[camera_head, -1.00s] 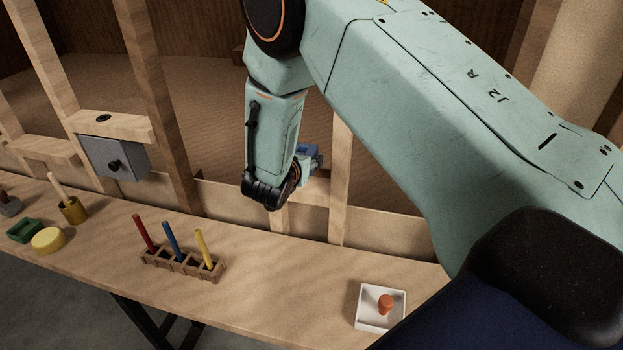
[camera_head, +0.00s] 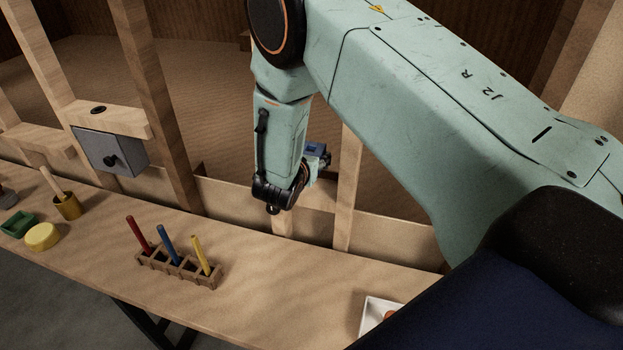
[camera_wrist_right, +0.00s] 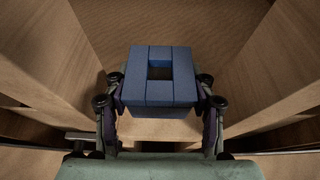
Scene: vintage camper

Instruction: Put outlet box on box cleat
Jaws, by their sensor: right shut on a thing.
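The outlet box is a blue block with a square opening (camera_wrist_right: 180,92), and it fills the middle of the right wrist view. My right gripper (camera_wrist_right: 160,98) is shut on it, with a finger on each side. In the head view the blue box (camera_head: 315,149) shows small and partly hidden behind my right wrist, near a wall stud. A pale wooden ledge, seemingly the box cleat (camera_wrist_right: 158,130), lies below the box in the wrist view. I cannot tell whether they touch. In the head view my wrist partly covers this ledge (camera_head: 321,195). My left gripper is not in view.
Wooden studs (camera_head: 350,185) stand close on both sides of the box. A grey box with a black knob (camera_head: 124,156) hangs under another ledge at left. The workbench carries a wooden rack (camera_head: 180,270) with colored sticks, a white tray (camera_head: 369,314), and a yellow disc (camera_head: 41,237).

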